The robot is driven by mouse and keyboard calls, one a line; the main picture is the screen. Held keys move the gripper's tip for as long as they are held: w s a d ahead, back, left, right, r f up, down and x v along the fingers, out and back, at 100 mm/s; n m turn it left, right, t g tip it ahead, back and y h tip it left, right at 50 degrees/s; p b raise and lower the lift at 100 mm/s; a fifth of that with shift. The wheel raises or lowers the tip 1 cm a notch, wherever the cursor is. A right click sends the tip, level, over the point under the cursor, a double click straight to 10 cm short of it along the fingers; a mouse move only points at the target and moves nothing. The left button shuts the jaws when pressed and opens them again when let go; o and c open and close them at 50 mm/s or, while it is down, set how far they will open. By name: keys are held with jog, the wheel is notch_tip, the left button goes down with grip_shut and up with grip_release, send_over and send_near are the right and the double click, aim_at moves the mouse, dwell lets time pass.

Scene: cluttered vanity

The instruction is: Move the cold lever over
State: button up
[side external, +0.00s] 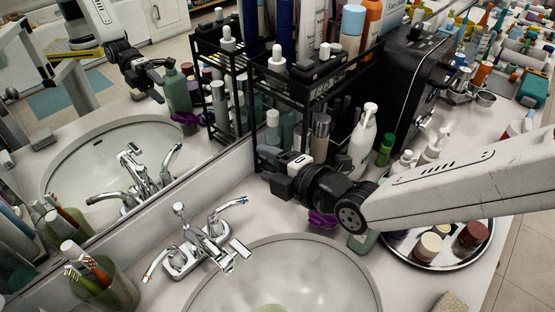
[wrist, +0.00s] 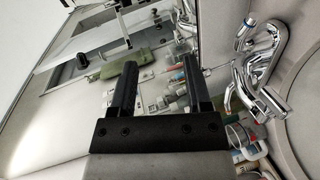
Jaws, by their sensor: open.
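The chrome faucet (side external: 205,245) stands on the counter behind the sink basin, with a spout and lever handles. One lever on its left has a reddish mark; the lever on its right (side external: 232,202) reaches toward the black rack, and I cannot make out its marking here. In the wrist view the faucet (wrist: 262,70) is at the right, and a handle with a blue band (wrist: 243,34) shows near its top. My gripper (side external: 268,178) is right of the faucet, above the counter, apart from the levers. Its two black fingers (wrist: 158,66) are spread and nothing is between them.
The black rack (side external: 300,88) of bottles stands just behind my gripper. A white pump bottle (side external: 362,145), a green-capped bottle (side external: 385,150) and a round tray (side external: 415,262) of jars are to the right. A toothbrush cup (side external: 100,285) is left of the faucet. The basin (side external: 290,285) is open.

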jog(key=s+a+f+n, duration=0.1)
jog(key=s+a+f, duration=0.1)
jog(key=a, duration=0.1)
send_near(242, 204)
jog(key=shift+y, duration=0.4)
jog(key=x, duration=0.5)
jog(key=shift+w+d+f, duration=0.15)
jog(key=shift+f, duration=0.15)
jog(key=shift+x, duration=3.9)
grip_shut()
